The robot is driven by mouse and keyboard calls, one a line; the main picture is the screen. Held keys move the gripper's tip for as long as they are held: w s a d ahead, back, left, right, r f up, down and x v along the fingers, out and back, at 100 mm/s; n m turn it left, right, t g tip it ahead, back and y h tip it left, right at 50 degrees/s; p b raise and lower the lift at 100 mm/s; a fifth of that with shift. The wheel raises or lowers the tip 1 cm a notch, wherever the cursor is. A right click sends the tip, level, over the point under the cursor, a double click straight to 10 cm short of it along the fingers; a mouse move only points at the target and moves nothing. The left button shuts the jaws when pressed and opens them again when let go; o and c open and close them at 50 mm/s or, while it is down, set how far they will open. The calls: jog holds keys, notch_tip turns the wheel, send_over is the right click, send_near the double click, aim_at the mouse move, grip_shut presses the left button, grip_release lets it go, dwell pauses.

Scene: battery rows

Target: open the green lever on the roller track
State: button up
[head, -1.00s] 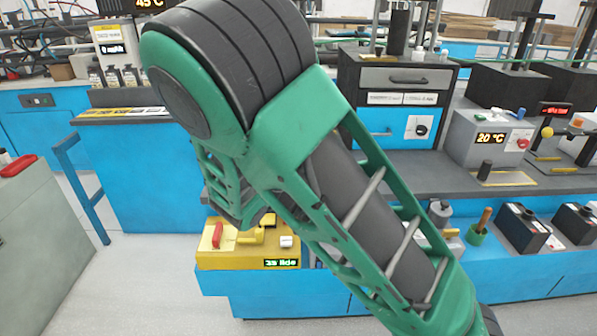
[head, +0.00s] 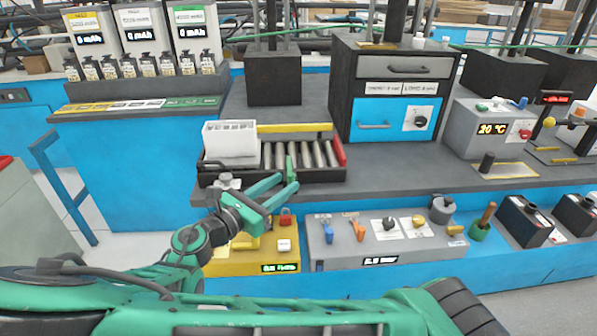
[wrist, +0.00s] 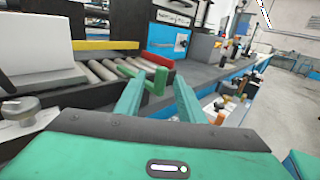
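The roller track (head: 330,174) is a dark frame with grey rollers and a red end block on the counter. Its green lever (head: 291,153) stands at the track's front side; in the wrist view the lever (wrist: 157,82) shows as a green bar with an upright end. My gripper (head: 289,183) is open in front of the track, its two green fingers apart. In the wrist view the fingertips (wrist: 161,80) lie on either side of the lever's upright end; I cannot tell whether they touch it. No object is held.
A white box (head: 229,143) sits at the track's left end, with a yellow bar (head: 295,128) behind. Below are a yellow panel (head: 225,264) and a grey panel (head: 390,243) with blue and orange levers. A drawer cabinet (head: 393,105) stands behind right.

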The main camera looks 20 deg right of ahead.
aim_at(290, 167)
jog(key=x, duration=0.8)
grip_shut()
